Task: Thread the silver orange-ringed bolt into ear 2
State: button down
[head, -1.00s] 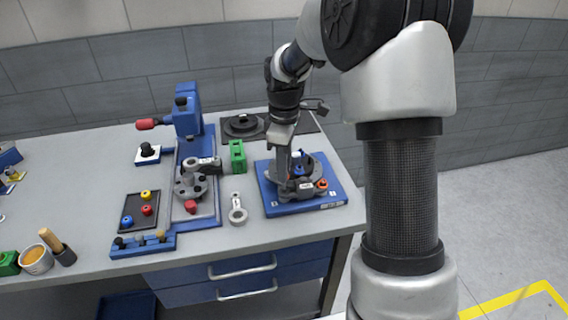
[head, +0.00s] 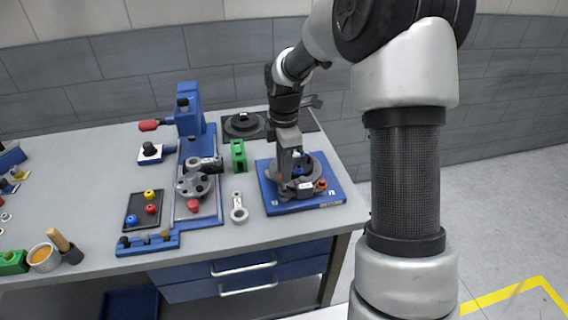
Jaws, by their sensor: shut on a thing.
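The fixture is a blue plate (head: 268,189) at the right end of the bench, with a grey round chassis part (head: 322,170) on it. My gripper (head: 286,180) points down over the left part of the chassis, low and close to it. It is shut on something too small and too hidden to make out. An orange-red ringed piece (head: 321,184) shows at the right side of the chassis, apart from my fingers. I cannot tell whether it is the silver bolt. Ear 2 and any bolt under my fingers cannot be made out.
A green block (head: 238,156) and a grey ring-ended part (head: 239,208) lie left of the plate. A dark tray (head: 135,213) holds yellow, red and blue ringed pieces. A blue vise-like stand (head: 188,115) rises behind. Bare bench lies in front of the plate.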

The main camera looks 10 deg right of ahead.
jog(key=shift+n, duration=0.4)
jog(key=shift+r, duration=0.1)
jog(key=shift+r+n+p, duration=0.15)
jog(key=shift+n+p, duration=0.9)
jog(key=shift+n, duration=0.25)
jog(key=shift+f+n, duration=0.2)
jog(key=shift+n, duration=0.2)
